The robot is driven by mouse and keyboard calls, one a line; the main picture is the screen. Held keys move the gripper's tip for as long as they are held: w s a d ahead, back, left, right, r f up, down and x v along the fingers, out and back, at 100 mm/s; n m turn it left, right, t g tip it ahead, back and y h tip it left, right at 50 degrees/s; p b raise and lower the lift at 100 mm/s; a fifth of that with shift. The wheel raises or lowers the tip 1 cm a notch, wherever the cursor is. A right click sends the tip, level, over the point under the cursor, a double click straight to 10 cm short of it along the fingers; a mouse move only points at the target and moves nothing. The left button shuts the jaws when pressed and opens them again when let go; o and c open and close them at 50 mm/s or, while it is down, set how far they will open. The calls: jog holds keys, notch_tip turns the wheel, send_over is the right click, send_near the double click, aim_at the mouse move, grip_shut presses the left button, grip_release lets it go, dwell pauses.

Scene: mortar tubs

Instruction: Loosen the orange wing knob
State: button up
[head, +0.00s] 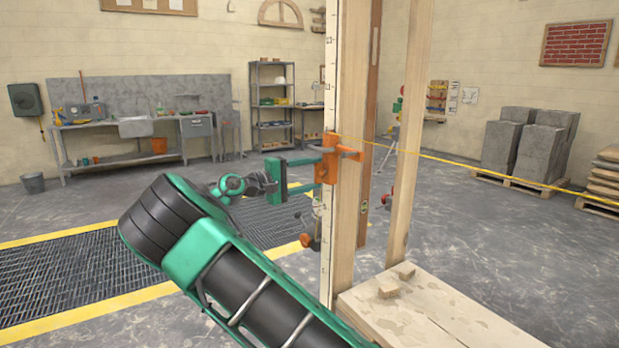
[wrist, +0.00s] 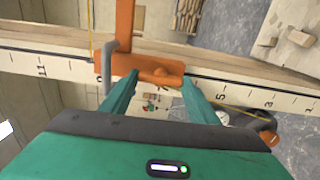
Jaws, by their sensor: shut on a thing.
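The orange wing knob (wrist: 160,77) sits on the front of an orange clamp (head: 331,147) around the upright wooden post with a marked scale. In the wrist view it lies across the gap between my two green fingers. My gripper (head: 317,171) reaches the clamp from the left, one finger above the other, and is shut on the knob. In the head view the fingertips largely hide the knob. A grey bent bar (wrist: 110,58) stands beside it on the clamp (wrist: 124,40).
A yellow string (head: 480,168) runs right from the clamp. A second, round orange knob (head: 307,240) is lower on the scaled post (head: 328,260). Another timber (head: 410,130) stands to the right, above a wooden base (head: 430,315) with small blocks.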

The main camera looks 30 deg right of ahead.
jog(key=shift+w+a+f, duration=0.1)
jog(key=o, duration=0.9)
jog(key=shift+o, duration=0.7)
jog(key=a, duration=1)
jog(key=shift+a, duration=0.4)
